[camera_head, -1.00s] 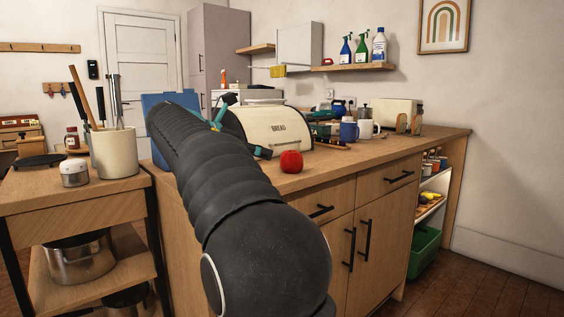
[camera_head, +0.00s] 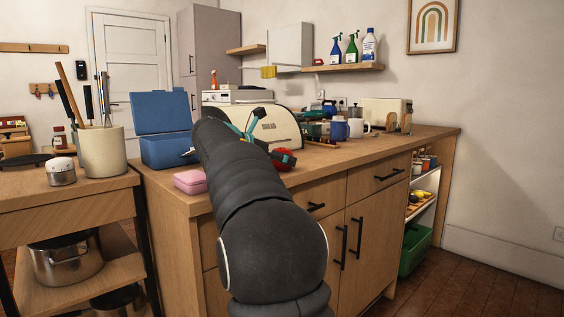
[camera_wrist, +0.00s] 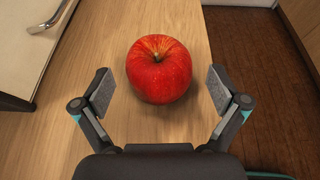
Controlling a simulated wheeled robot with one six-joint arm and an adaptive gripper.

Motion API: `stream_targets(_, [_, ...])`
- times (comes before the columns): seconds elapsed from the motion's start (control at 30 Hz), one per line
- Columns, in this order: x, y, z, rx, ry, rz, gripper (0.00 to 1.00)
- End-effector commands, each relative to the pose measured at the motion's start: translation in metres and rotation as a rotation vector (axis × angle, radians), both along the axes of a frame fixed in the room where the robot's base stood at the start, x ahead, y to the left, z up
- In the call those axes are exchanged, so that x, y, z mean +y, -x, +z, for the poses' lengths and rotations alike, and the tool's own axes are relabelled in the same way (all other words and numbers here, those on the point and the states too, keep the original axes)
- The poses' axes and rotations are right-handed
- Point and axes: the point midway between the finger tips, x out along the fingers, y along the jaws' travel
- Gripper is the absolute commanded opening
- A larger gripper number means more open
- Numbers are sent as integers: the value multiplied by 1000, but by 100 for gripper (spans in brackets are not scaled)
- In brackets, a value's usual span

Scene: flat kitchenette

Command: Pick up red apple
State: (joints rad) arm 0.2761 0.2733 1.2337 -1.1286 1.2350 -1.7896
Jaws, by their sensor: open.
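The red apple (camera_wrist: 158,72) sits upright on the wooden counter, centred in the wrist view just beyond my fingertips. My gripper (camera_wrist: 160,92) is open and empty, with one finger to each side of the apple's near part and a gap to it on both sides. In the head view the apple (camera_head: 283,159) is partly hidden behind my gripper (camera_head: 275,140) and arm. I cannot tell from the frames how high the fingertips are above the counter.
The cream bread box (camera_head: 280,128) stands close behind the apple. A blue open box (camera_head: 165,150) and a pink box (camera_head: 190,181) are on the counter left of my arm. The counter's front edge is near the apple. Mugs (camera_head: 356,127) stand farther right.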

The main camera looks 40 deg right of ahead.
Motion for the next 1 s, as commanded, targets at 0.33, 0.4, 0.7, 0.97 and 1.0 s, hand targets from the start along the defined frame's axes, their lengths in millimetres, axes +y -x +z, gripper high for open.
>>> stream_targets(0.33, [-17,-2,-7,1,-1,1,97])
stream_targets(0.4, [-17,-2,-7,1,-1,1,87])
stream_targets(0.7, [-16,-2,-7,0,0,1,29])
stream_targets(0.97, [-16,-2,-6,0,0,1,29])
stream_targets(1.0, [-16,-2,-4,0,0,1,29])
